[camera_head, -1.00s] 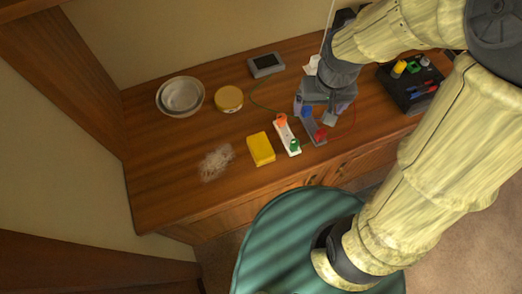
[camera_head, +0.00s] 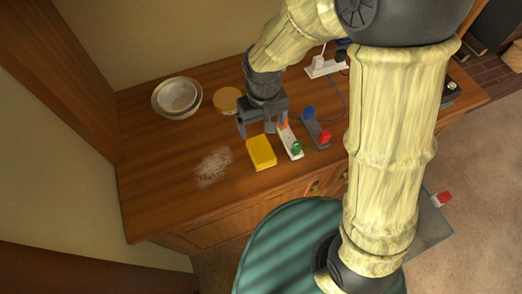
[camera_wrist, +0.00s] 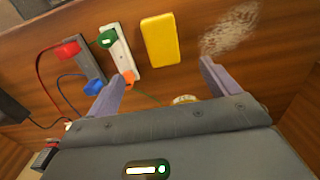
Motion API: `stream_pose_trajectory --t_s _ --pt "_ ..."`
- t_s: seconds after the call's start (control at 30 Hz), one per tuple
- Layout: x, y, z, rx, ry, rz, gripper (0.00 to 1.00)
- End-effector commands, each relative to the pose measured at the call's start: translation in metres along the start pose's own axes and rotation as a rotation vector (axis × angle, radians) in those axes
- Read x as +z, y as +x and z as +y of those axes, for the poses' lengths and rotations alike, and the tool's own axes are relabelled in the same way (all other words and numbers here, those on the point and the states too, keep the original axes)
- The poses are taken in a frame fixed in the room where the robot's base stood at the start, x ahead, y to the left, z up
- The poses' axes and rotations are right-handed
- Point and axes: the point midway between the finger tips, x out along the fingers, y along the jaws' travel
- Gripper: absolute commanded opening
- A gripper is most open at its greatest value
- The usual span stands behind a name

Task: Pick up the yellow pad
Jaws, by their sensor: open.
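The yellow pad (camera_head: 261,152) lies flat on the wooden cabinet top near its front edge. In the wrist view the yellow pad (camera_wrist: 161,39) shows whole, beyond the fingertips and between their lines. My gripper (camera_head: 262,130) is above the cabinet top, just behind the pad in the head view. In the wrist view my gripper (camera_wrist: 158,72) has its two fingers wide apart with nothing between them.
A white strip with green and orange parts (camera_head: 291,144) lies right beside the pad. A grey block with red and blue terminals (camera_head: 316,130) is further right. White powder (camera_head: 213,166) lies to the left. Stacked bowls (camera_head: 177,98) and a round yellow-lidded tin (camera_head: 227,99) stand behind.

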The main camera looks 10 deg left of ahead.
Motion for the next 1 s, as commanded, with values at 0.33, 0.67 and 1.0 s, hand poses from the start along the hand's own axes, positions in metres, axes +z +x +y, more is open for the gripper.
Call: stream_pose_trajectory --t_s 0.33,0.67,1.0 --pt "0.001 0.065 0.000 0.001 -0.001 -0.005 0.87" --pt "0.000 0.088 0.000 0.001 0.001 0.001 0.87" --pt "-0.001 0.097 -0.001 0.001 -0.001 -0.002 0.87"
